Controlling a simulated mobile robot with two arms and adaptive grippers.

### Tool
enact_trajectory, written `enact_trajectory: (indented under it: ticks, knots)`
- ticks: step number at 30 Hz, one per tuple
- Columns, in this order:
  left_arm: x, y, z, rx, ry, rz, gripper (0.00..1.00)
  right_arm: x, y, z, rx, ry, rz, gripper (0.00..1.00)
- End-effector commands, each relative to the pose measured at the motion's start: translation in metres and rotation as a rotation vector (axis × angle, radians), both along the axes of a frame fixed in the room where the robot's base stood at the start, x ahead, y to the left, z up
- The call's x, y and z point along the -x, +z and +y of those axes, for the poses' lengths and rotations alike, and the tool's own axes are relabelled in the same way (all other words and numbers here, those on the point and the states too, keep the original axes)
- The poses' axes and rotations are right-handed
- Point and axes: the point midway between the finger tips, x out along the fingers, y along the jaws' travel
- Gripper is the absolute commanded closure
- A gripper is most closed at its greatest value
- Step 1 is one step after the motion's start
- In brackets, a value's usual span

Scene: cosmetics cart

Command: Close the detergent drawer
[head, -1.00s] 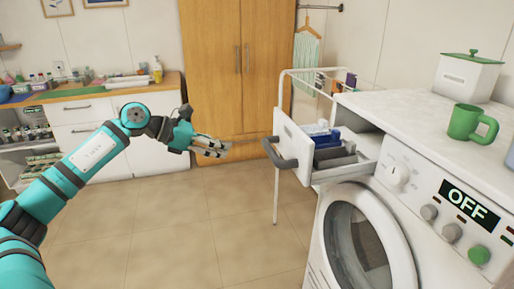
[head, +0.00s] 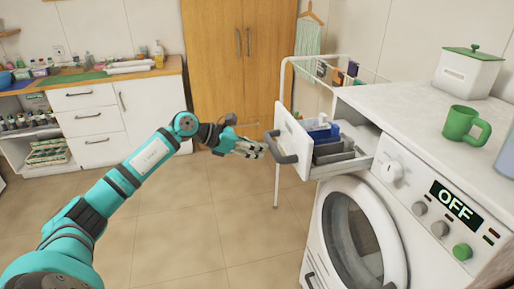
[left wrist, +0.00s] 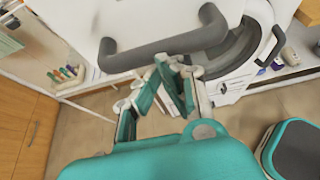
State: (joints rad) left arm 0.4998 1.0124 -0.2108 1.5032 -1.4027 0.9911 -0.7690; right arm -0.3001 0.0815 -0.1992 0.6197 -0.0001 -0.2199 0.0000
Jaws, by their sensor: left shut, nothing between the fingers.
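The detergent drawer (head: 293,138) stands pulled out from the upper left of the washing machine (head: 352,225). Its grey handle (head: 281,147) faces left, and blue and grey inserts show inside. My left gripper (head: 262,150) is shut and empty, just left of the handle in the head view; I cannot tell there whether they touch. In the left wrist view the drawer handle (left wrist: 165,43) lies just beyond the fingertips of my left gripper (left wrist: 172,68), with the white drawer front behind it. My right gripper is not in view.
A green mug (head: 460,124) and a white canister with a green lid (head: 467,72) stand on the worktop above the washer. A white wire rack (head: 283,85) stands behind the drawer. The tiled floor (head: 200,220) left of the washer is clear.

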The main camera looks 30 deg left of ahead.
Motion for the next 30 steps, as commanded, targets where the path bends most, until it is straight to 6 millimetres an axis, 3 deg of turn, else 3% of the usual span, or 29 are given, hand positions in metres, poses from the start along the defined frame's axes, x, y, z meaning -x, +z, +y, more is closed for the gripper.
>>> enact_trajectory:
  ticks: [5,10,24,30]
  knots:
    - [-0.004,0.001,-0.004,0.001,0.0,-0.002,1.0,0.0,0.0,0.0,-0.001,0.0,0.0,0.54]
    - [-0.021,0.002,-0.018,0.003,-0.001,-0.004,1.0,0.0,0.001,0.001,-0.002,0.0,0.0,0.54]
    - [-0.105,0.0,-0.091,0.003,-0.002,-0.002,1.0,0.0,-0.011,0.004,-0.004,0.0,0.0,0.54]
    - [-0.129,-0.001,-0.111,0.001,-0.001,0.0,1.0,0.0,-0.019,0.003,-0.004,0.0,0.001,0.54]
